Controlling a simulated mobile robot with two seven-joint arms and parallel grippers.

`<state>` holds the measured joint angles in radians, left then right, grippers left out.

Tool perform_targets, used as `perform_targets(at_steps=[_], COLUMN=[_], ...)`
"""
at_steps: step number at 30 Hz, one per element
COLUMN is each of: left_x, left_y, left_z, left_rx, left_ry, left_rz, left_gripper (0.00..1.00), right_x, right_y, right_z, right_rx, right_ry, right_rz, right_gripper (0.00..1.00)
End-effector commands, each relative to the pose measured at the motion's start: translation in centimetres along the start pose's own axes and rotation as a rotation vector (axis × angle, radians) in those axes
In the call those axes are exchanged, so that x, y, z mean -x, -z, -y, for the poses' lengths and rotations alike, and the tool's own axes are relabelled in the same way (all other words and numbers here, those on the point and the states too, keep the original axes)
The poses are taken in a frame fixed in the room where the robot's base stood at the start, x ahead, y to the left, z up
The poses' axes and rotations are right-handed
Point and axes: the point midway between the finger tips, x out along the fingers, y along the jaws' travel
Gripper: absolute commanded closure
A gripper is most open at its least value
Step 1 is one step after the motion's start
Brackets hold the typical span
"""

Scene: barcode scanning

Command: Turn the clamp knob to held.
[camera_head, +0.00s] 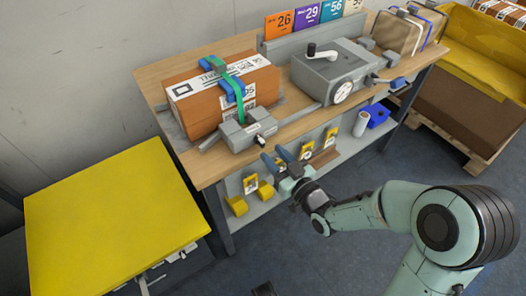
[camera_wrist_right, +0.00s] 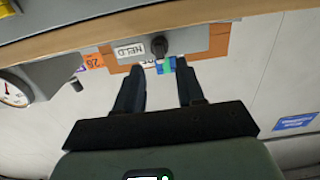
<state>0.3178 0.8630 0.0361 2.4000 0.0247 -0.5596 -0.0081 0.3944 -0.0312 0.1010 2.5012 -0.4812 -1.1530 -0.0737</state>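The black clamp knob (camera_head: 261,140) sits on the front of a grey clamp block (camera_head: 240,129) near the table's front edge. In the right wrist view, which looks upside down, the knob (camera_wrist_right: 159,47) shows beside a white label reading HELD (camera_wrist_right: 130,50). A brown carton (camera_head: 185,104) with a green strap and blue pieces lies behind the clamp. My right gripper (camera_head: 277,159) is just in front of the table edge, close to the knob. In the wrist view its fingers (camera_wrist_right: 160,90) are apart with nothing between them, and the knob is beyond their tips. My left gripper is not in view.
A grey machine with a crank and dial (camera_head: 335,73) stands right of the carton on the wooden table (camera_head: 166,72). Numbered cards (camera_head: 305,15) stand behind. A lower shelf (camera_head: 270,193) holds small yellow items. A yellow-topped surface (camera_head: 115,215) is at left; floor at front is clear.

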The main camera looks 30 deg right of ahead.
Motion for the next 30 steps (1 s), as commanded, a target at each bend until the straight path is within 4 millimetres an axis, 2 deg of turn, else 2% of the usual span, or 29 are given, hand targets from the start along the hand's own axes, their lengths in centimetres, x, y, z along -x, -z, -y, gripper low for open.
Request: perform_targets(at_steps=[3,9,20,24,30], left_x=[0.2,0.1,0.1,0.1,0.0], left_y=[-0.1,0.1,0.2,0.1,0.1], left_z=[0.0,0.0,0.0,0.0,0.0], left_rx=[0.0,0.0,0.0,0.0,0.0], left_ry=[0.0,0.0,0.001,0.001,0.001], left_rz=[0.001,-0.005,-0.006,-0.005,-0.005], left_gripper=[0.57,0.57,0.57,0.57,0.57], right_x=[-2.2,-4.3,-4.8,-4.8,-4.7], right_y=[0.2,0.2,0.2,0.2,0.2], right_z=[0.1,0.1,0.1,0.1,0.1], right_rx=[-0.003,-0.002,-0.001,-0.001,-0.007], right_ry=[0.003,0.002,0.002,0.002,0.002], right_rz=[0.0,-0.001,0.0,0.0,0.0], right_gripper=[0.62,0.62,0.62,1.0,1.0])
